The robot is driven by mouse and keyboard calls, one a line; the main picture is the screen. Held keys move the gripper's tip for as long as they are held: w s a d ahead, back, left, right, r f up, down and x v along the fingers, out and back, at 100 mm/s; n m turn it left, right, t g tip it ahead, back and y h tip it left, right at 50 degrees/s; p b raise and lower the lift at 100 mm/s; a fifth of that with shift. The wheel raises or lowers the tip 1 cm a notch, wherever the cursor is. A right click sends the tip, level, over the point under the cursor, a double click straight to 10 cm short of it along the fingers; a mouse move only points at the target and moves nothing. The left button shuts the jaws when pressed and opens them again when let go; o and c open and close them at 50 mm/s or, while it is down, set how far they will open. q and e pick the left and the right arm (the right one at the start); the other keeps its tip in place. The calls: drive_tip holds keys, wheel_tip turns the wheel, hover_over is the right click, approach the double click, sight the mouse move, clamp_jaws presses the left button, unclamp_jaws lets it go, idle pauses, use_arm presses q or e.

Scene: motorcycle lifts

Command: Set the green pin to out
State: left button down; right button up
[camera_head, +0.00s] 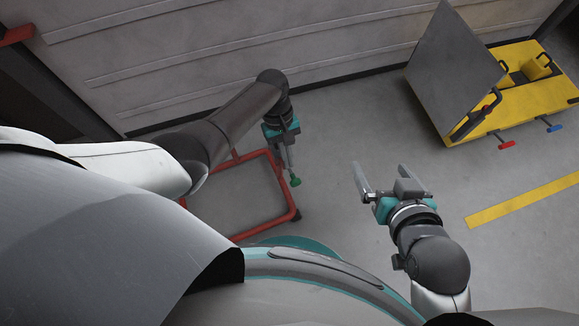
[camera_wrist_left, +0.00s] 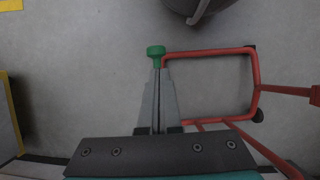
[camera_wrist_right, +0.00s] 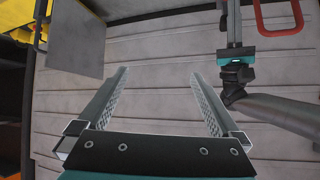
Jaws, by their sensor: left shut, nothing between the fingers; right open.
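The green pin (camera_head: 295,181) shows as a small green knob beside the red tubular frame (camera_head: 297,199). In the left wrist view the knob (camera_wrist_left: 156,50) sits right at the fingertips, with the red frame (camera_wrist_left: 210,51) just to its right. My left gripper (camera_head: 291,172) points down at the knob and its fingers are shut with nothing between them. I cannot tell whether the tips touch the knob. The pin's shaft is hidden. My right gripper (camera_head: 381,170) is open and empty, to the right of the red frame.
A yellow lift (camera_head: 550,87) with a tilted grey plate (camera_head: 450,65), a red-handled lever (camera_head: 506,145) and a blue-handled lever (camera_head: 554,128) stands at the right. A ribbed grey wall (camera_head: 200,45) runs behind. The floor between my right gripper and the lift is clear.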

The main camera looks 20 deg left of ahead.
sight(292, 177)
use_arm(q)
drive_tip(key=shift+b+x, duration=1)
drive_tip(key=shift+x, duration=0.75)
use_arm(e)
drive_tip(key=shift+w+a+r+t+y, duration=0.1)
drive_tip(key=shift+a+r+t+y, duration=0.25)
drive_tip(key=shift+a+t, duration=0.3)
drive_tip(key=shift+w+a+r+t+y, duration=0.1)
drive_tip(key=shift+a+r+t+y, duration=0.15)
drive_tip(key=shift+a+t+y, duration=0.25)
drive_tip(key=shift+w+a+r+t+y, duration=0.1)
drive_tip(key=shift+a+r+t+y, duration=0.2)
drive_tip(key=shift+a+t, duration=0.45)
use_arm(q)
drive_tip(key=shift+s, duration=0.1)
use_arm(e)
drive_tip(key=shift+d, duration=0.1)
